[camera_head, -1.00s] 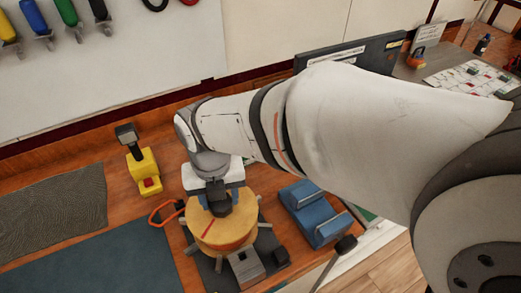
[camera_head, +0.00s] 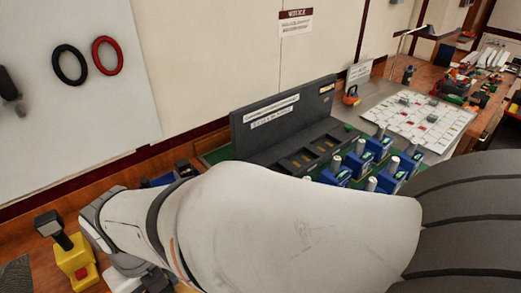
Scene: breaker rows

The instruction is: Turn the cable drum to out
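The cable drum cannot be made out in the current head view. The area around it is below the lower picture edge or behind my arm. My arm crosses the lower half of the picture from the right. Only part of my gripper's body (camera_head: 150,281) shows at the bottom edge. Its fingers are out of the picture, so whether they are open, shut or on the drum is hidden.
A yellow block with a red button and dark-topped lever (camera_head: 77,265) stands left of my wrist. Behind my arm is a dark panel (camera_head: 285,118) with several blue breakers (camera_head: 378,147) beside it. A white chart board (camera_head: 420,120) lies farther right. Rings hang on the left wall board.

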